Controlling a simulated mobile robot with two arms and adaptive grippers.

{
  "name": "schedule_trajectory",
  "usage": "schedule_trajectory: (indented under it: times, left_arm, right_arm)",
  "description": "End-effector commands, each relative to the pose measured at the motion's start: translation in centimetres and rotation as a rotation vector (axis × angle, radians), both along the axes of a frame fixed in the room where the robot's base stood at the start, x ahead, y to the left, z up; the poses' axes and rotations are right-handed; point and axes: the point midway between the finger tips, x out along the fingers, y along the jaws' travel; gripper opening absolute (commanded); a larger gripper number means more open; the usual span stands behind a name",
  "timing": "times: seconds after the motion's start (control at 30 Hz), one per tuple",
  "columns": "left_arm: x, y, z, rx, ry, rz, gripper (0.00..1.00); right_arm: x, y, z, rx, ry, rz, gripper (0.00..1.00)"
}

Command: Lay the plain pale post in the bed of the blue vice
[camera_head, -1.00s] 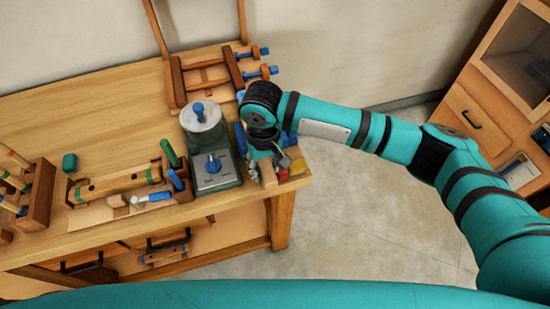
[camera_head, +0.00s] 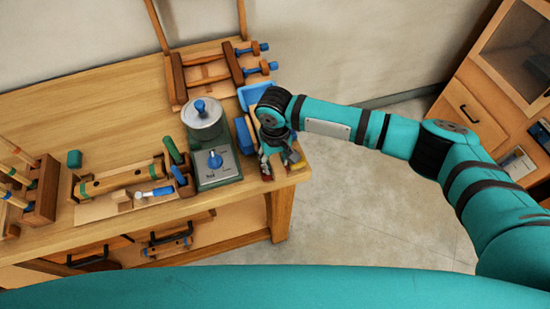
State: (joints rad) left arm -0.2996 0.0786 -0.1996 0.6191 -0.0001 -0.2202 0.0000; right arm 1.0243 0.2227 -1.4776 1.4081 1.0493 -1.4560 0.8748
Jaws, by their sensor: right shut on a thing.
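My right gripper (camera_head: 278,160) is at the bench's right end, pointing down, with its wrist over the fingers. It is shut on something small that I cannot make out. A wooden frame with blue-ended screws (camera_head: 212,72) is at the back, and a blue tray (camera_head: 254,95) lies behind my wrist. My left gripper is not in view.
A grey-green machine (camera_head: 217,170) with a blue knob and a round metal canister (camera_head: 204,115) stand close left of my gripper. A green-banded bar (camera_head: 122,179) lies further left, near a rack of posts (camera_head: 42,190). The bench's back left is clear.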

Motion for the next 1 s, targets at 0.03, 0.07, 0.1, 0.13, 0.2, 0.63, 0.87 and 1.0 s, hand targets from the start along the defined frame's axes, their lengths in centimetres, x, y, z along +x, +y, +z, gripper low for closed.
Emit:
schedule_trajectory:
  times: [0.03, 0.07, 0.1, 0.13, 0.2, 0.63, 0.87, 1.0]
  left_arm:
    - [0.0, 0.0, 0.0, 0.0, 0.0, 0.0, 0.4]
    - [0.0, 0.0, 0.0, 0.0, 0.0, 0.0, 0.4]
    - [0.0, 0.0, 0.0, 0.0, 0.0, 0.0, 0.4]
    - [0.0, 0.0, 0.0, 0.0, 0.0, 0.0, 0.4]
    - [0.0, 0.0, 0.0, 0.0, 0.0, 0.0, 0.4]
    - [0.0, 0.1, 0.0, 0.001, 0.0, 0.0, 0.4]
    - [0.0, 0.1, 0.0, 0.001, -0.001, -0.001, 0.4]
    - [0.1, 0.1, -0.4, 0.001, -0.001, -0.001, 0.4]
  right_arm:
    - [0.0, 0.0, -0.1, 0.001, -0.001, 0.0, 0.0]
    - [0.0, 0.0, -0.2, 0.001, -0.001, 0.0, 0.0]
    - [0.0, 0.0, -0.3, 0.0, -0.001, 0.0, 0.0]
    - [0.0, 0.0, -0.4, 0.001, -0.002, 0.0, 0.0]
    - [0.0, 0.0, -0.6, 0.0, -0.001, 0.0, 0.0]
    - [0.0, 0.0, -0.8, 0.0, -0.001, 0.0, 0.58]
    - [0.1, 0.0, -0.4, 0.0, -0.003, 0.001, 0.58]
    - [0.1, 0.1, 1.2, 0.003, -0.004, 0.0, 0.58]
